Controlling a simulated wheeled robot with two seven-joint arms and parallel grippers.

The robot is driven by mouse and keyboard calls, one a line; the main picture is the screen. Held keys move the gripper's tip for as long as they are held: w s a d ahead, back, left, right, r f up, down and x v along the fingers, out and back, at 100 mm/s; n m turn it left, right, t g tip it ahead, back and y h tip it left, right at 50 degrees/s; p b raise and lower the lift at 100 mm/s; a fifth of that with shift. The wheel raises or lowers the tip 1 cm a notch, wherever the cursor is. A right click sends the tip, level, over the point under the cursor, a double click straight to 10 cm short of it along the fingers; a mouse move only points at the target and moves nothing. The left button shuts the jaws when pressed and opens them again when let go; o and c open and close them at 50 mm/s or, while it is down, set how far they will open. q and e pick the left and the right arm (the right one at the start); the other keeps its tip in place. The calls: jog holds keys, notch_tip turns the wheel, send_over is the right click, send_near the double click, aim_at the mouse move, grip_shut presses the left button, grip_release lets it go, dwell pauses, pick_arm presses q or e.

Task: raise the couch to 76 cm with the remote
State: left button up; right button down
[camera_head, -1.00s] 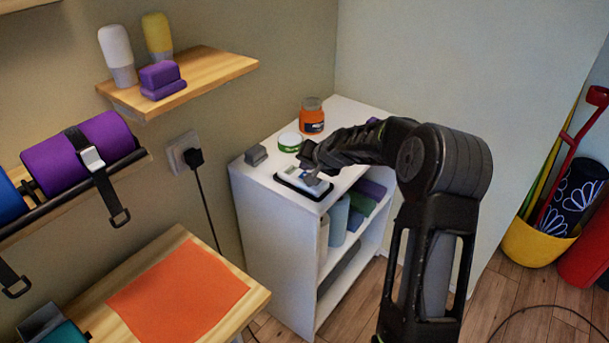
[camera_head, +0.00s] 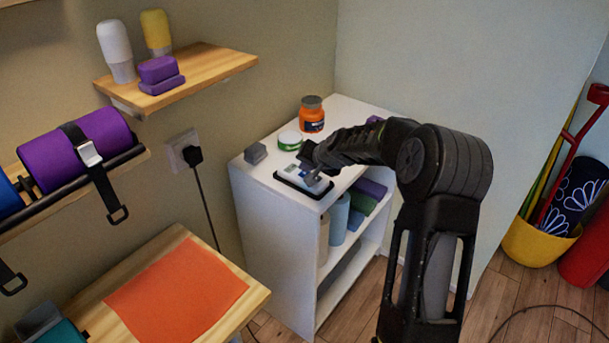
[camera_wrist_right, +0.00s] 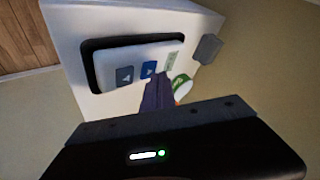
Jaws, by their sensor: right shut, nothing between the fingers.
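The remote (camera_head: 288,176) is pale and lies in a black-rimmed tray on top of a white shelf unit. In the right wrist view the remote (camera_wrist_right: 108,68) shows a dark grey button (camera_wrist_right: 124,76), a blue button (camera_wrist_right: 149,69) with an arrow mark, and a pale green panel (camera_wrist_right: 171,61). My right gripper (camera_head: 314,180) is shut and empty, pointing down over the remote. In the right wrist view its fingertips (camera_wrist_right: 158,84) are close to the blue button; I cannot tell whether they touch it. The couch is not recognisable here. My left gripper is out of view.
On the white shelf unit (camera_head: 262,215) stand a grey block (camera_head: 255,153), a green-and-white tin (camera_head: 290,140) and an orange jar (camera_head: 312,115). A wooden shelf (camera_head: 210,72) with bottles is on the wall. An orange cloth (camera_head: 178,293) lies on a wooden surface at lower left.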

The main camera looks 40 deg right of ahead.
jog(key=shift+f+b, duration=0.4)
jog(key=shift+b, duration=0.1)
dwell(1.6)
dwell(1.0)
jog(key=shift+r+p, duration=0.6)
jog(key=shift+r, duration=0.25)
jog(key=shift+r+p, duration=1.85)
jog(key=shift+r, duration=0.7)
